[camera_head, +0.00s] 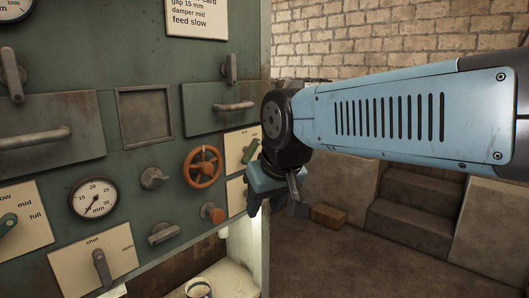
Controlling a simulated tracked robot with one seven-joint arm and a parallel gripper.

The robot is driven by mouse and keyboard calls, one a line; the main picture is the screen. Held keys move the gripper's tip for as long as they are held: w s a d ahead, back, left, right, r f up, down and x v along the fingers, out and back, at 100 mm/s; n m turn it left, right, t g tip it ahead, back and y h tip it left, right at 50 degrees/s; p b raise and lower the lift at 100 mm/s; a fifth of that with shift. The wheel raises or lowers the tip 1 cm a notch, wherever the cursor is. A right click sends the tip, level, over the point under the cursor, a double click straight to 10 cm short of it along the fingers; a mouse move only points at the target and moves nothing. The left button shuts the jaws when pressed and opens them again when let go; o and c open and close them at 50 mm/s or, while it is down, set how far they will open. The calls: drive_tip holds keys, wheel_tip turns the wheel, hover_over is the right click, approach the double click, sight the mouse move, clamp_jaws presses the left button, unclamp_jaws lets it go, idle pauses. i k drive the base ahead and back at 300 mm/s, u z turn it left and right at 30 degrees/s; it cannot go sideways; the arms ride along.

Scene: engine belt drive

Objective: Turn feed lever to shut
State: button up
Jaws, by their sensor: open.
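A green-handled lever (250,151) stands tilted on a cream label plate (233,147) at the panel's right edge; the plate's words are too small to read. A grey lever (102,268) points nearly up, near "shut" on a plate marked "shut" and "open" at the lower left. Another green lever (8,221) is cut by the left edge beside "mid" and "full". No readable name shows which is the feed lever. My gripper (275,207) is open, pointing down, just right of and below the tilted green lever, apparently empty. It hides part of a lower cream plate (236,196).
The green panel (140,195) also carries an orange handwheel (202,167), an orange knob (212,212), grey knobs, a gauge (94,199) and doors with bar handles. A card above reads "feed slow". A mug (198,288) stands below. Open floor and stone steps (420,215) lie right.

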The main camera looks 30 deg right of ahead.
sight(249, 151)
drive_tip(key=z, duration=1)
drive_tip(key=k, duration=0.95)
drive_tip(key=u, duration=0.55)
drive_tip(key=i, duration=0.5)
drive_tip(key=z, duration=0.05)
